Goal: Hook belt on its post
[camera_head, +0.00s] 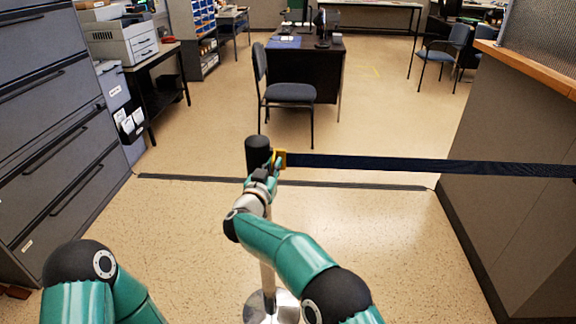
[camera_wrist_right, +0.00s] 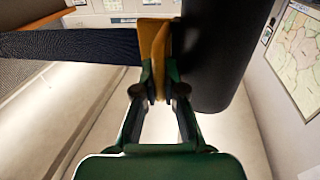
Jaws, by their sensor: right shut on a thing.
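The dark blue belt (camera_head: 400,165) runs taut and nearly level from the right-hand counter to the post. Its yellow end piece (camera_head: 280,158) is right beside the black head of the post (camera_head: 258,149). My right gripper (camera_head: 273,170) is shut on the yellow end piece. In the right wrist view the end piece (camera_wrist_right: 155,42) sits between the fingertips (camera_wrist_right: 162,80), with the belt (camera_wrist_right: 75,47) going left and the black post head (camera_wrist_right: 213,50) close on the right. Whether the end piece is hooked in the post cannot be told. My left gripper is out of view.
The counter (camera_head: 520,150) stands on the right and grey drawer cabinets (camera_head: 45,120) on the left. A dark floor strip (camera_head: 350,185) crosses behind the post. A chair (camera_head: 288,93) and desk (camera_head: 325,65) stand farther back. The floor around the post is clear.

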